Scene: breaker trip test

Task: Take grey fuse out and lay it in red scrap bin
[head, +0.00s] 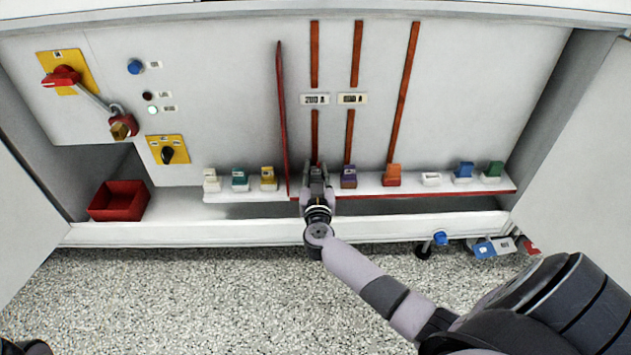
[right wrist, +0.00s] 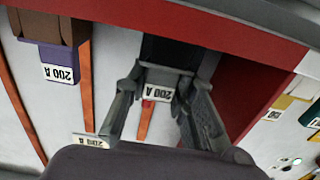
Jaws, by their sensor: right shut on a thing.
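The grey fuse (head: 317,173) is in the row along the cabinet's shelf, between the yellow and purple fuses. My right gripper (head: 318,186) is shut on it from the front. In the right wrist view the dark grey fuse (right wrist: 166,52) and its white 200 A label (right wrist: 158,94) show between the two fingers (right wrist: 158,100). It appears to be at its place in the row; whether it is still seated I cannot tell. The red scrap bin (head: 119,202) stands at the cabinet's lower left and looks empty. My left gripper is not in view.
A red upright divider (head: 282,120) stands just left of the grey fuse. The purple fuse (head: 348,177) is close on its right. A yellow fuse (head: 268,178) is beyond the divider. A padlock (head: 122,127) hangs above the bin. A white front lip (head: 200,233) runs below the shelf.

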